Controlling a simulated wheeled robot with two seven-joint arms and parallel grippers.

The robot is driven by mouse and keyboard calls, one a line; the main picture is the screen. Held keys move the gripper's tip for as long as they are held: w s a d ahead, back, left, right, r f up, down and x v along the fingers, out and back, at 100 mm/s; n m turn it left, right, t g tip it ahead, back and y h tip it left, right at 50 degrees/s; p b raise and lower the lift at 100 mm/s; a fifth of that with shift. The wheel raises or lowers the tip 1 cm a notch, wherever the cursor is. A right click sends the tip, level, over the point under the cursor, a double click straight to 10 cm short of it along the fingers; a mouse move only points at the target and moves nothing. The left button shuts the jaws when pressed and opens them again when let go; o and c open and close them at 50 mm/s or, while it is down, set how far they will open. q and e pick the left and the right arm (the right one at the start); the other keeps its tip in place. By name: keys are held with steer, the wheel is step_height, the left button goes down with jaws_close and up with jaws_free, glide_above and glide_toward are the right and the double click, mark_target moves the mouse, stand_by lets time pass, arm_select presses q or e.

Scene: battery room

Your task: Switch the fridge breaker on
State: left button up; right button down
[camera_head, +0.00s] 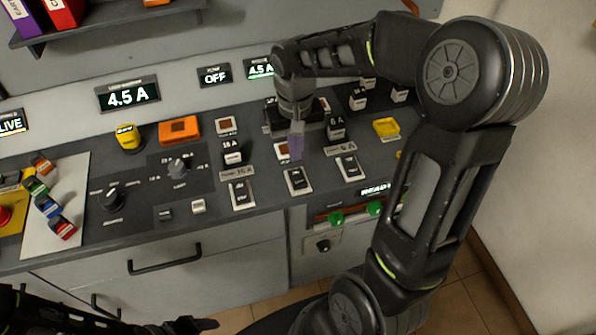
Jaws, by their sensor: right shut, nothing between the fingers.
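Several breaker switches sit on the dark sloping panel (140,165). Three black rockers in white frames stand in the front row: a left one (243,193), a middle one (298,181) and a right one (349,168). Their lettering is too small to read, so I cannot tell which is the fridge breaker. My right gripper (296,152) is shut and empty, pointing down just behind the middle rocker; contact is unclear. It partly hides the switches behind it. My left gripper (203,324) is at the bottom edge, away from the panel, its jaws unclear.
Displays read 4.5 A (128,95), OFF (215,75) and 4.5 A (260,69). Two knobs (178,167) (112,198), a yellow button (129,137) and an orange block (179,130) are left of the breakers. Green knobs (336,217) project below the panel's front edge.

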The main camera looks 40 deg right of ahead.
steer(key=shift+r+p, duration=0.4)
steer(key=shift+r, duration=0.45)
